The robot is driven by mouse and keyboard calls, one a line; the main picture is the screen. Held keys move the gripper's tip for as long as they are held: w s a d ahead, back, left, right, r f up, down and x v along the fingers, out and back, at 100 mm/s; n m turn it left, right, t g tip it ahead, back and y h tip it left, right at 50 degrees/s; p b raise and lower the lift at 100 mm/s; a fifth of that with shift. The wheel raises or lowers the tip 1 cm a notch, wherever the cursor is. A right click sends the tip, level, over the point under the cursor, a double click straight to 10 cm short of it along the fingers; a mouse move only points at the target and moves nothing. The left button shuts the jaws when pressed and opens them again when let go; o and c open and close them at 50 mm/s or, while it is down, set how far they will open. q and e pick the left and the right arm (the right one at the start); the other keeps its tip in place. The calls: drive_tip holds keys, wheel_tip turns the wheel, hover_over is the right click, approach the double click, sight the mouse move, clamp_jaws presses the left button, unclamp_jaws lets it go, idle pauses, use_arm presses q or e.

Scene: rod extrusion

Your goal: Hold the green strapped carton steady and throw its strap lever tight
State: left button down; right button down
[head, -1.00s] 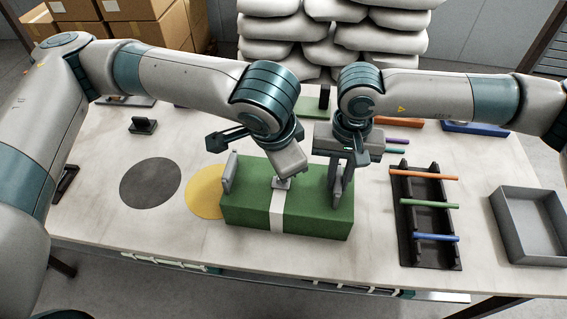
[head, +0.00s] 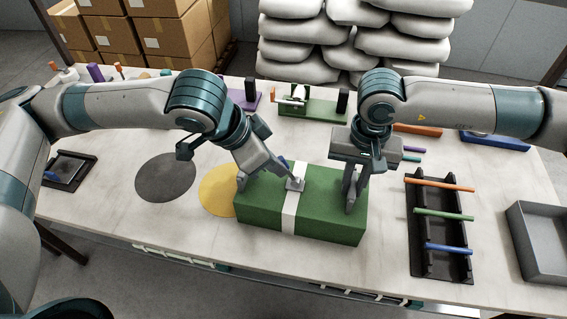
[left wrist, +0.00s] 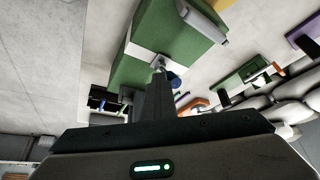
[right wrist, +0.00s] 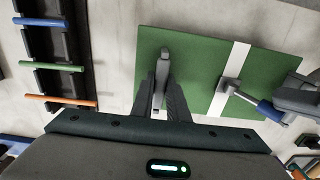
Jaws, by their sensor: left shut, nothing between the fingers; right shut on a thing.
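The green carton (head: 330,220) lies on the table with a white strap (head: 290,213) around its middle. A grey buckle (head: 296,184) sits on the strap; its lever has a blue handle (right wrist: 270,111) that points towards my left gripper. My left gripper (left wrist: 158,72) is shut and empty, its tips close to the buckle and blue handle; I cannot tell whether they touch. It also shows in the head view (head: 280,173). My right gripper (head: 352,200) is shut on the upright grey grip (right wrist: 161,78) at the carton's right end.
A yellow disc (head: 217,192) and a dark disc (head: 165,177) lie left of the carton. A black rack (head: 440,262) with coloured rods and a grey tray (head: 545,245) stand to the right. A green fixture (head: 315,107) stands behind. The front table strip is clear.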

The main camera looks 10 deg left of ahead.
use_arm(q)
drive_tip(key=shift+s+a+f+h, duration=0.1)
drive_tip(key=shift+a+f+h, duration=0.55)
drive_tip(key=shift+h, duration=0.55)
drive_tip(key=shift+a+f+n+h, duration=0.1)
drive_tip(key=shift+a+n+h, duration=0.4)
drive_tip(key=shift+h, duration=0.5)
drive_tip(key=shift+w+a+f, duration=0.15)
drive_tip(key=shift+w+a, duration=0.05)
drive_tip(key=shift+a, duration=0.05)
drive_tip(key=shift+a+f, duration=0.4)
drive_tip(key=shift+a, duration=0.05)
drive_tip(key=shift+d+h, duration=0.25)
drive_tip(key=shift+h, duration=0.05)
drive_tip(key=shift+d+f, duration=0.1)
drive_tip(key=shift+d, duration=0.5)
drive_tip(key=shift+s+a, duration=0.1)
drive_tip(key=v, duration=1.1)
drive_tip(key=shift+s+a+r, duration=0.2)
drive_tip(key=shift+a+r, duration=0.05)
